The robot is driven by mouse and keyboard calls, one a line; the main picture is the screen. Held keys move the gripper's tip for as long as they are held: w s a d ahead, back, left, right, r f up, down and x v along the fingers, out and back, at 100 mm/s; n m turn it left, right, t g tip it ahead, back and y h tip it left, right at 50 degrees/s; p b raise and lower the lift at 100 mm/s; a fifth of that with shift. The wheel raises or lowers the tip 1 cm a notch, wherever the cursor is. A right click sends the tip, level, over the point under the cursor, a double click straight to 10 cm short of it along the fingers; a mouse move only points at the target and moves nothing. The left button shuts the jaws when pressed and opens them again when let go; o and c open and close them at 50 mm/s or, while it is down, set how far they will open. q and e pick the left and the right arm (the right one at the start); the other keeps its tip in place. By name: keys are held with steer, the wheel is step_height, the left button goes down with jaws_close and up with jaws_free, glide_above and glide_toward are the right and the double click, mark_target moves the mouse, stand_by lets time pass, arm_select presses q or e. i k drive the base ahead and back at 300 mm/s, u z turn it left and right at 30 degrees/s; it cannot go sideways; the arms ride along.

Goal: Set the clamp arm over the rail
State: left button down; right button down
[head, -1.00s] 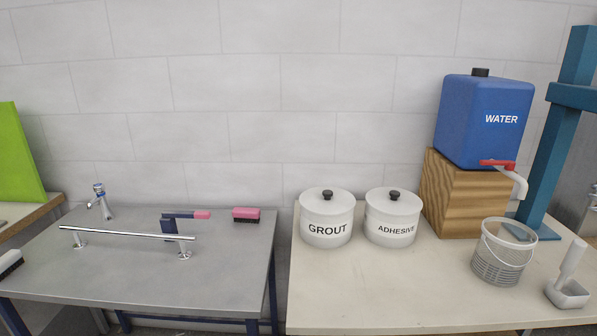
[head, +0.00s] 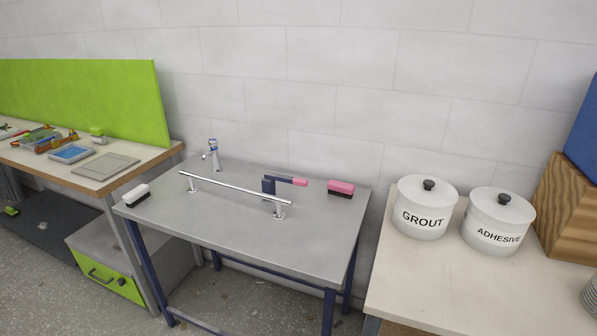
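A chrome rail (head: 235,189) on two short posts stands across the grey table (head: 225,235). A dark blue clamp (head: 268,185) with a pink-tipped arm (head: 300,182) stands just behind the rail, near its right end. The arm points to the right, and the rail partly hides the lower part of the clamp. I cannot tell whether the clamp touches the rail. Neither of my grippers is in view.
A chrome tap (head: 213,155) stands at the table's back left. A pink brush (head: 341,188) lies at the back right, a white brush (head: 136,195) at the left edge. A bench with trays (head: 105,167) stands left; a counter with grout (head: 424,207) and adhesive (head: 498,221) pots stands right.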

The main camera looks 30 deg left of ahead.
mark_target(294, 180)
steer(key=k, duration=1.35)
steer(key=u, duration=0.7)
steer(key=i, duration=1.85)
steer(key=z, duration=1)
